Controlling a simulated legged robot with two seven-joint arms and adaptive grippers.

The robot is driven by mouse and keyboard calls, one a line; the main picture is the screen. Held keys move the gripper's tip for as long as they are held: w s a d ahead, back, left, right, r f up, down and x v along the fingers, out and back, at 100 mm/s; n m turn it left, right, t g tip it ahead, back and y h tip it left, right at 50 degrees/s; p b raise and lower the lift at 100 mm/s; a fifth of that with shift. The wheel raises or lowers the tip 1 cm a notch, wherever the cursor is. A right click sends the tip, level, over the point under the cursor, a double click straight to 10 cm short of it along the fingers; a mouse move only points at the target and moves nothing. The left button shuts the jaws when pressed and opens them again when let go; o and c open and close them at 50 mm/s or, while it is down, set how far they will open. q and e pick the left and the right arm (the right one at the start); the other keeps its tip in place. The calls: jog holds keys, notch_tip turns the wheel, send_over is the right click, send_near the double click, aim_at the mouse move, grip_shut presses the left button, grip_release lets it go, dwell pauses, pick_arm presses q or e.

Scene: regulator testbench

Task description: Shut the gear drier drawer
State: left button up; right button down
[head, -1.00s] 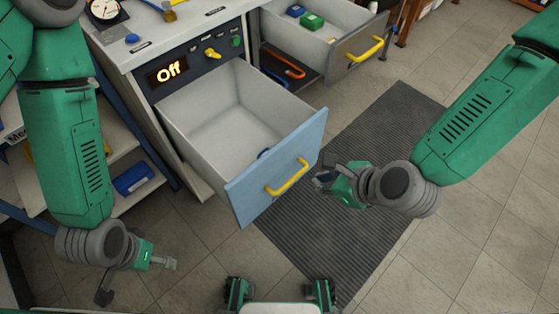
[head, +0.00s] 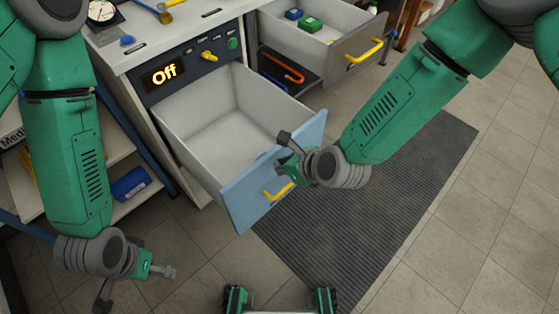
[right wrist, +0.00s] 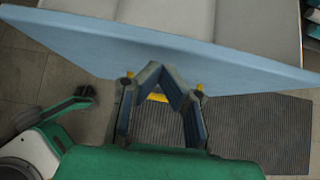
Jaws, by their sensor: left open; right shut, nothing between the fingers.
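The drier drawer (head: 250,205) has a blue front and a yellow handle (head: 277,194), and it stands pulled far out of the bench. My left gripper (head: 140,285) is open and empty at the lower left, away from the drawer.
Another open drawer (head: 350,50) with green and blue items stands behind. A dark ribbed mat (head: 390,210) covers free floor at right.

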jog(key=shift+w+a, duration=0.3)
jog(key=shift+a, duration=0.15)
pick_arm(q)
jog(key=shift+a+f, duration=0.15)
jog(key=shift+a, duration=0.25)
pick_arm(e)
jog(key=shift+a, duration=0.3)
pick_arm(q)
jog(key=shift+d, duration=0.1)
pick_arm(e)
jog(key=shift+w, duration=0.1)
